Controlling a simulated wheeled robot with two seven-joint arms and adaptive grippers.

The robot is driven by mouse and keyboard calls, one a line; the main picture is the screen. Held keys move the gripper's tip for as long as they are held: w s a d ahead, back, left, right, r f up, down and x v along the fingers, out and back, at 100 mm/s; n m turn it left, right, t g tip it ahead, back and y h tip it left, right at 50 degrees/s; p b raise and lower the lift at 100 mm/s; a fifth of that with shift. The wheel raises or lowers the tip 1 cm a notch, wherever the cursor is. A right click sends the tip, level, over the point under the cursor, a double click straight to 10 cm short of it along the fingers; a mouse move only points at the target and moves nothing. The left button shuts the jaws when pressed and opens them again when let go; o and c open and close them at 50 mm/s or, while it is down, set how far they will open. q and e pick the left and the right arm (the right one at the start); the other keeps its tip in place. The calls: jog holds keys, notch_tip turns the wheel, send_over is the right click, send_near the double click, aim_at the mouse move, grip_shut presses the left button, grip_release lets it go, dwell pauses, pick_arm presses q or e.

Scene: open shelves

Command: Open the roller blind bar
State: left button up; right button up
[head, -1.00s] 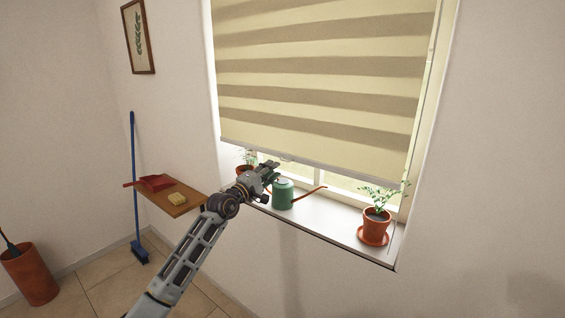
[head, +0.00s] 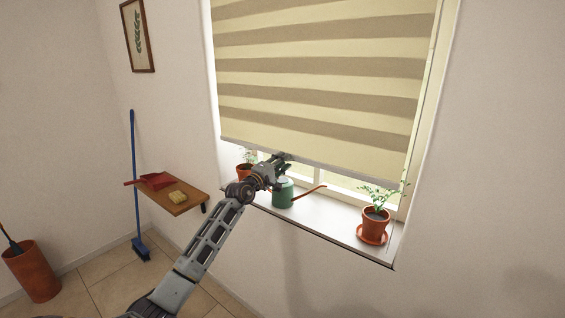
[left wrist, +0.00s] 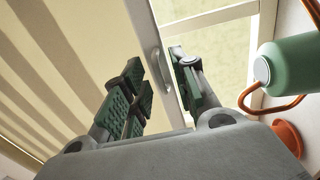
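The striped roller blind (head: 320,75) hangs over most of the window. Its pale bottom bar (head: 350,174) runs along the lower edge, above the sill. In the left wrist view, a small curved handle (left wrist: 154,65) shows on the bar. My left gripper (head: 286,158) is at the bar, left of its middle, in front of the window. In the left wrist view, my left gripper (left wrist: 160,64) is open, with the handle showing between its green-padded fingers. I cannot tell whether the fingers touch the handle. My right gripper is not in view.
A green watering can (head: 284,193) with an orange spout stands on the sill (head: 335,228) just below my gripper. A potted plant (head: 375,220) stands to the right, another (head: 245,168) to the left. A wooden shelf (head: 185,206) holds a red dustpan and a sponge.

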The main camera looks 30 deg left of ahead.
pick_arm(q)
jog(key=shift+w, duration=0.15)
grip_shut()
jog(key=shift+r, duration=0.2)
dwell(0.4)
